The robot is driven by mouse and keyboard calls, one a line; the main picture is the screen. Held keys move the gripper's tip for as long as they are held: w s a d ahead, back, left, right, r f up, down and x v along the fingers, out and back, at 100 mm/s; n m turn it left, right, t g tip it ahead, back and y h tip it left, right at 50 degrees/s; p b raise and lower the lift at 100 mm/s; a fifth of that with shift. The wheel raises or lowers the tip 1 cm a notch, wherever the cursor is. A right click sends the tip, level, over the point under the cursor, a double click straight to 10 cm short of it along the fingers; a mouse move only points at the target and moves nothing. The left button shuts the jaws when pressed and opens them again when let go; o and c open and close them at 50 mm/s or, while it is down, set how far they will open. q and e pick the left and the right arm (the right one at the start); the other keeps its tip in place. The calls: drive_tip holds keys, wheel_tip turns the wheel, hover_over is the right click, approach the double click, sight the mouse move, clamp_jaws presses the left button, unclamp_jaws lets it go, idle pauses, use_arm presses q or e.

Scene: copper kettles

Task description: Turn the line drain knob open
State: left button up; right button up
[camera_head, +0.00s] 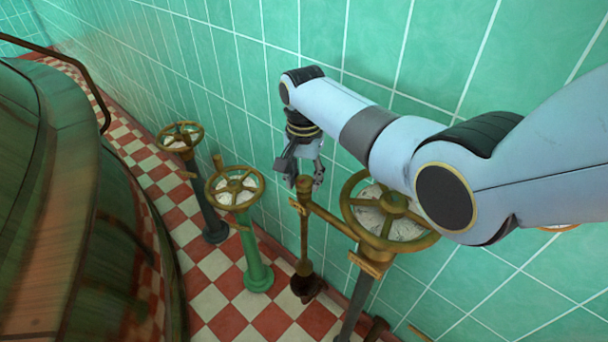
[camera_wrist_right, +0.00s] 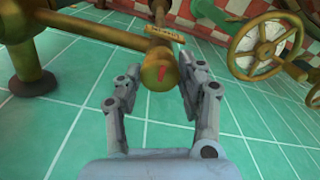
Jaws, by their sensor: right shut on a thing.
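A small brass knob (camera_wrist_right: 158,72) with a red mark on its end sits between the fingers of my right gripper (camera_wrist_right: 160,76) in the right wrist view. In the head view, the right gripper (camera_head: 305,176) is at the top of a slim brass post (camera_head: 304,235), beside a large valve wheel. It is shut on the knob, whose grip is partly hidden by the fingers. A small brass label plate (camera_wrist_right: 165,33) is just behind the knob; its lettering is too small to read for sure. My left gripper is not in view.
A large brass handwheel (camera_head: 430,238) stands close on the right, partly behind my right arm. A handwheel on a green post (camera_head: 256,262) and a farther handwheel (camera_head: 180,134) stand left. A big copper kettle (camera_head: 75,215) fills the left side. Green tiled wall (camera_head: 235,65) lies behind.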

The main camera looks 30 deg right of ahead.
sight(304, 179)
drive_tip(key=n+p, duration=0.2)
drive_tip(key=n, duration=0.1)
drive_tip(key=shift+r, duration=0.1)
drive_tip(key=n+p, duration=0.1)
drive_tip(key=n, duration=0.3)
drive_tip(key=shift+n+p, duration=0.3)
drive_tip(key=shift+n, duration=0.1)
drive_tip(key=n+p, duration=0.1)
drive_tip(key=n, duration=0.3)
drive_tip(key=shift+n, duration=0.3)
drive_tip(key=shift+n+p, duration=0.3)
drive_tip(key=shift+n, duration=2)
drive_tip(key=o, duration=1.1)
drive_tip(key=shift+o, duration=0.2)
wheel_tip(304, 179, up, 12)
